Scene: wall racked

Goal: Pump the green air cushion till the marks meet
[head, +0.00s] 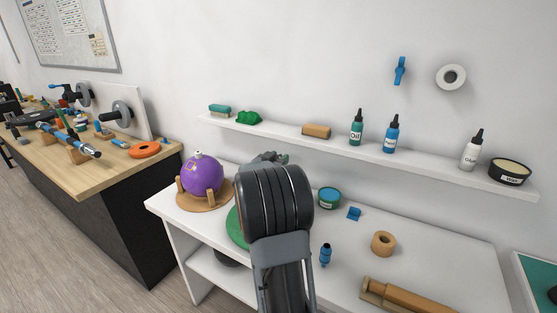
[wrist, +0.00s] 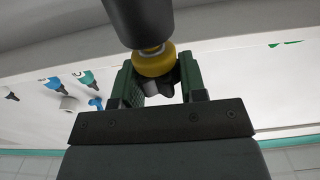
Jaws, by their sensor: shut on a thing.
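A flat green round thing (head: 236,229), which may be the green air cushion, lies on the white table. My arm hides most of it, and no marks can be made out. My gripper (wrist: 158,76) shows in the wrist view with its two green-sided fingers shut on a dark cylindrical part with a yellow collar (wrist: 153,63). A small grey knob-like piece shows between the fingers. In the head view my gripper (head: 270,158) is mostly hidden behind my wrist, above the table's back edge, and the held part cannot be made out.
A purple ball (head: 202,174) rests in a wooden stand at the table's left. A wall shelf (head: 430,172) with bottles runs behind.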

